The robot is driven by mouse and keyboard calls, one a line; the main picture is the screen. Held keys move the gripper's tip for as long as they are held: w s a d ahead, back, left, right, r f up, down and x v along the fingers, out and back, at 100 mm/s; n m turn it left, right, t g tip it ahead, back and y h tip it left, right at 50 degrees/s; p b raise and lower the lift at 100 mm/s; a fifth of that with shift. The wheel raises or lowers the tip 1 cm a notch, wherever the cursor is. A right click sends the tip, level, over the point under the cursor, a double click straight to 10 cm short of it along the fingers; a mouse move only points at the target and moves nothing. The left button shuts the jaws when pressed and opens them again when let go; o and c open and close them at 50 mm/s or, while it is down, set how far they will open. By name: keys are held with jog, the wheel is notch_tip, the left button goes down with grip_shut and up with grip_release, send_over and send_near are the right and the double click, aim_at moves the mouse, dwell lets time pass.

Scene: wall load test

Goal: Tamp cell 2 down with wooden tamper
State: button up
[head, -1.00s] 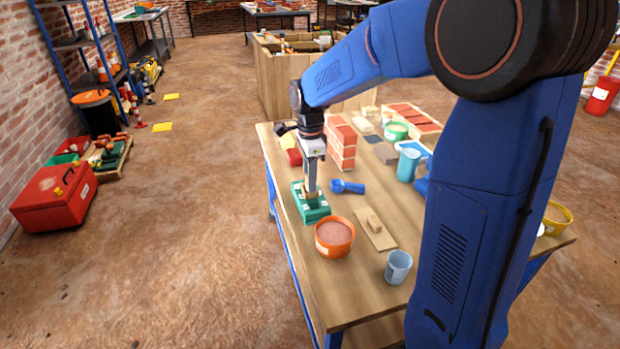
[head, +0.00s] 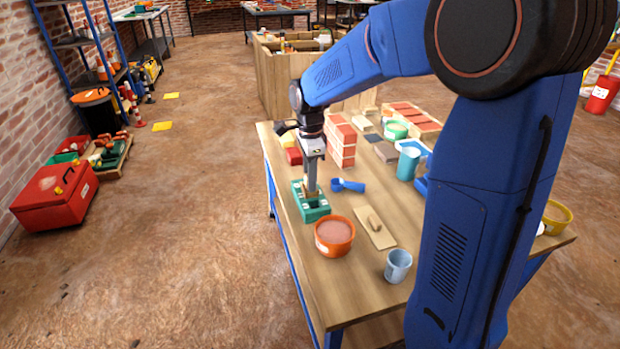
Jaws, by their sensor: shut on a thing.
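A green mould block (head: 316,214) with several cells sits near the left edge of the wooden table. My gripper (head: 311,180) points straight down over it and is shut on the wooden tamper (head: 311,192). Only a small part of the tamper shows below the jaws. Its lower end is at or in the block's top, toward the far part. I cannot tell which cell it is over or whether it touches the fill. The cell numbers are too small to read.
An orange bowl of reddish material (head: 334,236) stands just in front of the block. A blue scoop (head: 347,186), a wooden float (head: 375,227), a brick stack (head: 342,142) and a light blue cup (head: 398,266) are nearby. The table's left edge (head: 283,216) is close.

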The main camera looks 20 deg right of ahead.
jog(key=shift+r, duration=3.5)
jog(key=shift+d, duration=0.1)
